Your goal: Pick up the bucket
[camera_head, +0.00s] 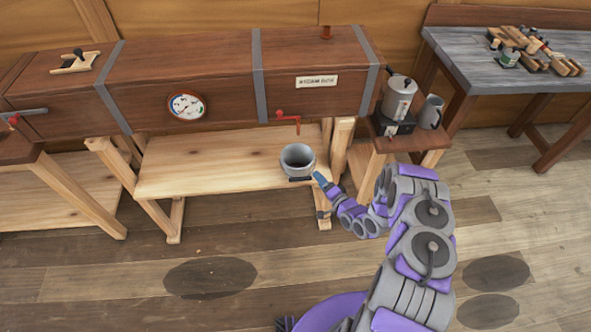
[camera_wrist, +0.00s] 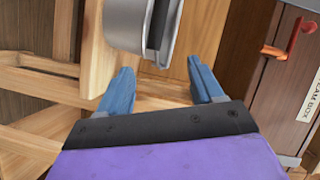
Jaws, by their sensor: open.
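A grey metal bucket (camera_head: 298,160) stands upright on the low wooden shelf (camera_head: 205,176) under the long wooden steam box, near the shelf's right end. In the wrist view the bucket (camera_wrist: 126,24) shows at the top middle, partly cut off by the frame edge, with a dark strip along its side. My gripper (camera_head: 319,177) is just right of the bucket in the head view. In the wrist view my gripper (camera_wrist: 160,88) has its two blue fingers spread apart with nothing between them. The bucket lies just beyond the fingertips, and I cannot tell whether they touch.
The wooden steam box (camera_head: 190,77) with a dial and a red valve (camera_head: 288,115) hangs over the shelf and bucket. A side stand (camera_head: 398,140) with a kettle (camera_head: 398,97) and jug (camera_head: 430,112) is at right. A grey workbench (camera_head: 470,65) stands further right. Floor in front is clear.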

